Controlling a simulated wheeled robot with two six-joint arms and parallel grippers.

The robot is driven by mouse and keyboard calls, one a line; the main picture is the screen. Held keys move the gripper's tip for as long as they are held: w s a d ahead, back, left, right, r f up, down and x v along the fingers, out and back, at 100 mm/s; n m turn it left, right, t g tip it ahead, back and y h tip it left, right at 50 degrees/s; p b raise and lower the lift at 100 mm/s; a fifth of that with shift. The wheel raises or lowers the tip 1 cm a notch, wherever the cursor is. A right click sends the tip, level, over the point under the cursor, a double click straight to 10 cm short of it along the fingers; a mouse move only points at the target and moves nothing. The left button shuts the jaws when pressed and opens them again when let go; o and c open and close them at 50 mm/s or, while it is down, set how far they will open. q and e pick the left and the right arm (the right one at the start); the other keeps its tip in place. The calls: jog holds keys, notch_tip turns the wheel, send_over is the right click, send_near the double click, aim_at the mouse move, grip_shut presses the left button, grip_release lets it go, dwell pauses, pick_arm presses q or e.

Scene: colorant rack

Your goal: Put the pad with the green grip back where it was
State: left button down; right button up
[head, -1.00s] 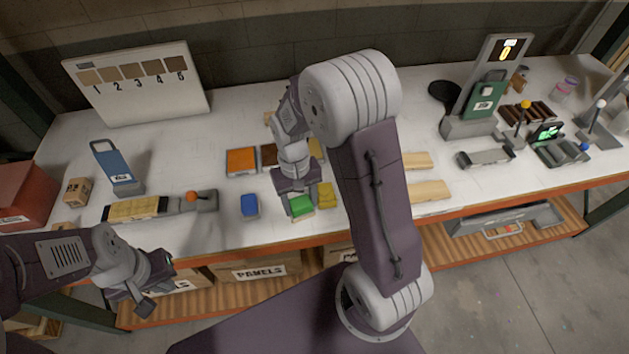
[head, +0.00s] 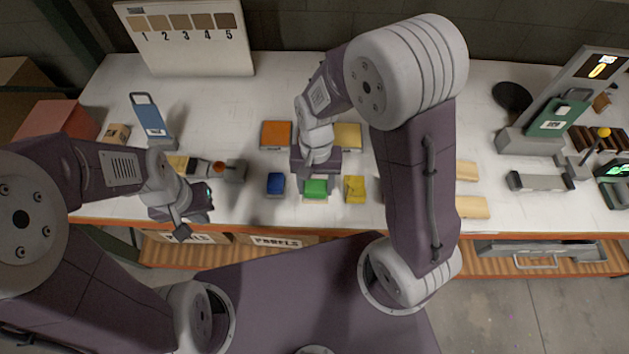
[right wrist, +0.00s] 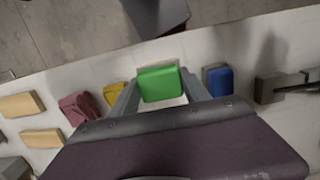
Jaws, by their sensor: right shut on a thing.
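The pad with the green grip (head: 315,187) is at the front of the bench, between the blue-grip pad (head: 275,183) and the yellow-grip pad (head: 354,189). My right gripper (head: 315,183) points down and is shut on it. In the right wrist view the green grip (right wrist: 160,84) sits between the two fingers, with a pale edge showing beneath it. I cannot tell whether its underside touches the bench. My left gripper (head: 188,212) is near the bench's front edge, left of the blue-grip pad; its jaw state is unclear.
An orange block (head: 276,135) and a tan block (head: 347,136) lie behind the row of pads. A dark red pad (right wrist: 79,107) shows in the right wrist view beside the yellow one.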

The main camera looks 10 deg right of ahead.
jog(key=w+f, duration=0.2)
jog(key=w, duration=0.1)
jog(key=w+f, duration=0.1)
jog(key=w, duration=0.1)
jog(key=shift+w+d+p, duration=0.1)
jog(key=shift+d+p, duration=0.2)
jog(key=shift+d, duration=0.1)
notch_tip(320, 180, down, 4)
jog(key=shift+r+p, duration=0.1)
jog(key=shift+p, duration=0.2)
jog(key=shift+f, duration=0.3)
jog(key=o, duration=1.2)
